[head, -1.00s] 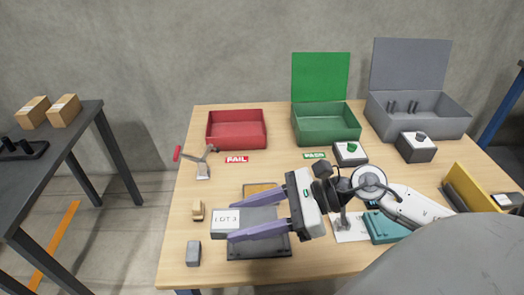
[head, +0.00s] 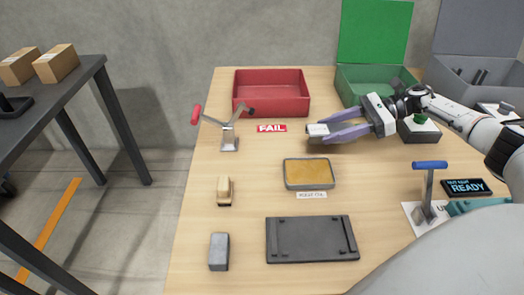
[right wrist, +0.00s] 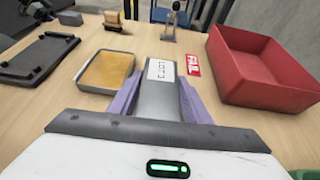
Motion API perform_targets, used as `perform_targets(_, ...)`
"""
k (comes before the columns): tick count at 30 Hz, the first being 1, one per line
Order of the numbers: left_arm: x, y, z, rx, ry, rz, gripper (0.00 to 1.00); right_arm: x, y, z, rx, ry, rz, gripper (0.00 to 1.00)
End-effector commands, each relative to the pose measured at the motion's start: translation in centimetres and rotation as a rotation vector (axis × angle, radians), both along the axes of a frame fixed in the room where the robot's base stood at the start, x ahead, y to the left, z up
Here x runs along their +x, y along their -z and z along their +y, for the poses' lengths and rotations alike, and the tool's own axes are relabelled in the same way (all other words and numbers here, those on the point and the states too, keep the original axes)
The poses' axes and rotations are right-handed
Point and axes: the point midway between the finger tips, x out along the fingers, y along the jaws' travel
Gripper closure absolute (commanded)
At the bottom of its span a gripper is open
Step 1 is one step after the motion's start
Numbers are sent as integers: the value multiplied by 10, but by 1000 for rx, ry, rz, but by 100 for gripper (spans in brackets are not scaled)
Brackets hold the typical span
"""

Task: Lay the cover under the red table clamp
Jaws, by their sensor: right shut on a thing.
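The cover (head: 318,129) is a grey piece with a white LOT 3 label. My right gripper (head: 326,131) is shut on it, with purple fingers along its two sides. The cover also shows in the right wrist view (right wrist: 158,98), pointing away from the palm. The red table clamp (head: 229,138) stands left of the gripper, in front of the red bin. Its red handle leans up to the left and its dark-tipped arm is raised to the right. The clamp shows at the top of the right wrist view (right wrist: 170,24). The held cover is apart from it. My left gripper is out of view.
In front lie a tan pad tray (head: 309,174), a dark plate (head: 300,253), a wooden block (head: 224,191) and a grey block (head: 218,252). A blue-handled clamp (head: 429,180) stands right.

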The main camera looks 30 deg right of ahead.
Motion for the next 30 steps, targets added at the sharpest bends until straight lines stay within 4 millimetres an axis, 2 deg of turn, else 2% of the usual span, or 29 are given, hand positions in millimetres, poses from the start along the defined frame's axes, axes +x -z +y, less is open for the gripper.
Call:
perform_targets(1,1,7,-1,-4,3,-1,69,1,3,-10,1,12,-5,88)
perform_targets(3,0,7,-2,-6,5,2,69,2,0,-15,1,22,-3,88)
perform_targets(6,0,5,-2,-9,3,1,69,7,-3,-10,2,22,-3,88)
perform_targets(8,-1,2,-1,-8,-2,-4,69,12,-4,1,4,21,-2,88)
perform_targets(21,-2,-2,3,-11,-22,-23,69,75,-3,102,5,22,-3,88)
perform_targets(25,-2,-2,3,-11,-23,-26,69,88,-3,123,3,24,-2,88)
perform_targets(30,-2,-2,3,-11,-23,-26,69,95,-2,135,3,25,0,88)
